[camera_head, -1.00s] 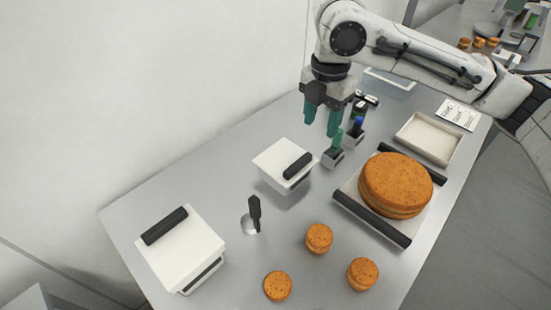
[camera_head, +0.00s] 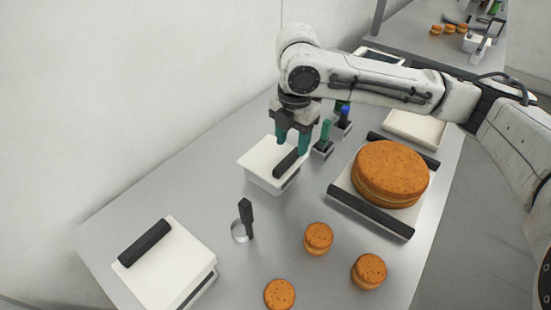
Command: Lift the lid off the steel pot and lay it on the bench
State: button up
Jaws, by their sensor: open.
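No plainly steel pot with a lid can be made out. A small round silver piece (camera_head: 239,231) with an upright black handle (camera_head: 246,215) stands mid-bench; I cannot tell if it is the pot or its lid. Two white square boxes have black bar handles on top: one at the back (camera_head: 263,158) and one at the front left (camera_head: 182,255). My gripper (camera_head: 292,146) points down with its teal fingers apart and empty. It is over or just behind the back box's handle (camera_head: 287,163); contact cannot be told.
The grey bench (camera_head: 200,200) holds a large orange-brown filled round (camera_head: 392,172) on a white tray with black bars (camera_head: 371,214). Several small rounds (camera_head: 318,237) lie in front. Green- and blue-topped items (camera_head: 325,135) stand close right of my gripper. An empty pale tray (camera_head: 415,128) is behind.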

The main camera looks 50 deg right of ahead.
aim_at(291, 156)
jog(key=shift+w+d+f+p, duration=0.15)
jog(key=shift+f+p, duration=0.1)
jog(key=shift+f, duration=1.05)
jog(key=shift+w+d+f+p, duration=0.1)
jog(key=shift+f+p, duration=0.1)
jog(key=shift+f, duration=1.1)
grip_shut()
